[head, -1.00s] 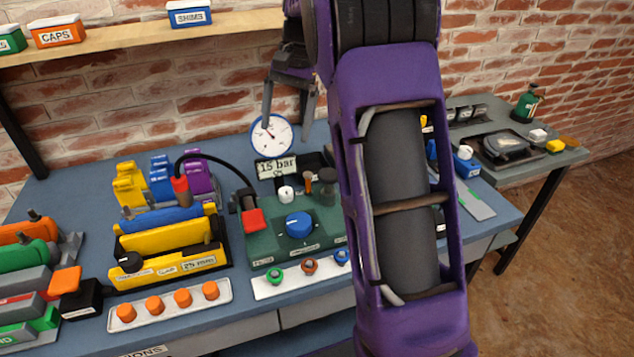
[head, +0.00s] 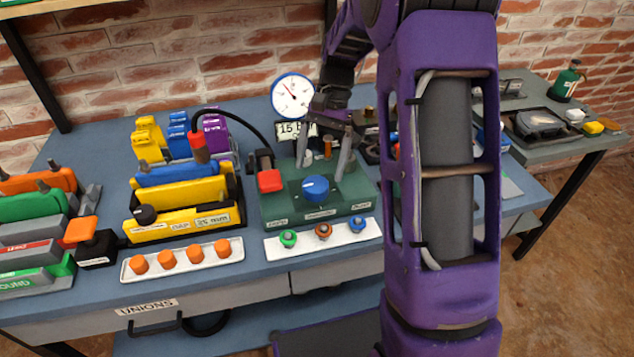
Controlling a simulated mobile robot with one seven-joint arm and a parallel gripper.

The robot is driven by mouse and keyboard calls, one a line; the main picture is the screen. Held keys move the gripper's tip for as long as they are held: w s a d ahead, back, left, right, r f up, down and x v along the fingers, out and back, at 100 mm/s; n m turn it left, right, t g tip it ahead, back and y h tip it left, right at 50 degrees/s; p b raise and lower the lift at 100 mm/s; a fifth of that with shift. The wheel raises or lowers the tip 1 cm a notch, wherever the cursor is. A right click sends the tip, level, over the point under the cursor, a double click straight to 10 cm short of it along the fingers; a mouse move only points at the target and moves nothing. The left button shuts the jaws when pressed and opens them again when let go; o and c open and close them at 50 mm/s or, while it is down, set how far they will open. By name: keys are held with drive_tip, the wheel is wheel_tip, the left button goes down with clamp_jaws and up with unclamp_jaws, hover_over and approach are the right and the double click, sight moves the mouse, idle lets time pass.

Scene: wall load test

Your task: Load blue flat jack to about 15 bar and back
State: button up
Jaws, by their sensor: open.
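The blue flat jack (head: 183,174) lies in a yellow frame (head: 178,224) on the bench. A red coupling (head: 199,148) at the jack joins a black hose that arches to the green pump unit (head: 285,215). The pump has a blue knob (head: 316,186) on its front and a red lever or block (head: 269,180) at its left. The round gauge (head: 292,96) stands behind; its needle points up and left, its reading too small to tell. A "15 bar" sign (head: 287,131) is partly hidden. My gripper (head: 322,170) is open and empty, its fingers spread above the pump, behind the knob.
A white tray with three coloured caps (head: 270,247) lies before the pump. A tray of orange unions (head: 225,262) sits left of it. Coloured jacks (head: 35,205) fill the left end. Yellow, blue and purple holders (head: 147,138) stand behind the frame. A side table (head: 600,140) is at right.

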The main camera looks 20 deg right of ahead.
sight(316, 182)
drive_tip(key=shift+b+x, duration=0.3)
drive_tip(key=shift+x, duration=1.75)
drive_tip(key=c, duration=1.4)
drive_tip(key=shift+o, duration=0.2)
drive_tip(key=shift+r+n+p, duration=0.1)
drive_tip(key=shift+n+p, duration=0.2)
